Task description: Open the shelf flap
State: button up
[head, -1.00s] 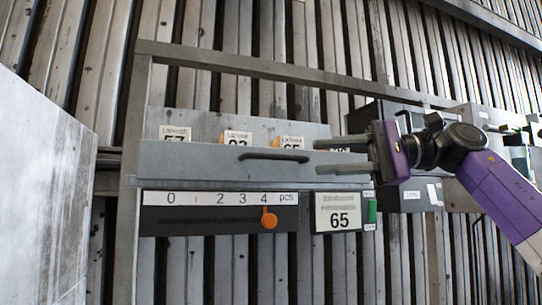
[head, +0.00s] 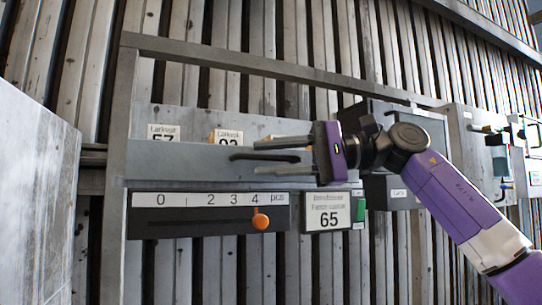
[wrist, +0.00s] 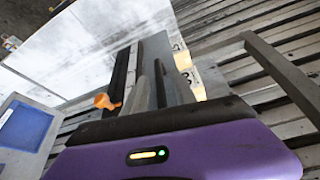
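The shelf flap (head: 180,163) is a long grey panel, upright across the front of the shelf, with label cards standing behind its top edge. Its dark bar handle (head: 243,157) is near the right half of the flap. My gripper (head: 256,158) comes in from the right with its two grey fingers apart, one above and one below the handle's right part in the head view. Contact with the handle cannot be told. The fingers cover part of the handle.
Below the flap is a black counter panel with a 0–4 scale (head: 170,200) and an orange slider knob (head: 261,219). A sign reading 65 (head: 328,214) is beside it. Dark boxes (head: 410,130) are behind my arm. A large pale panel (head: 35,190) stands at left.

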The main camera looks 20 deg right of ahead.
grip_shut()
dwell(1.4)
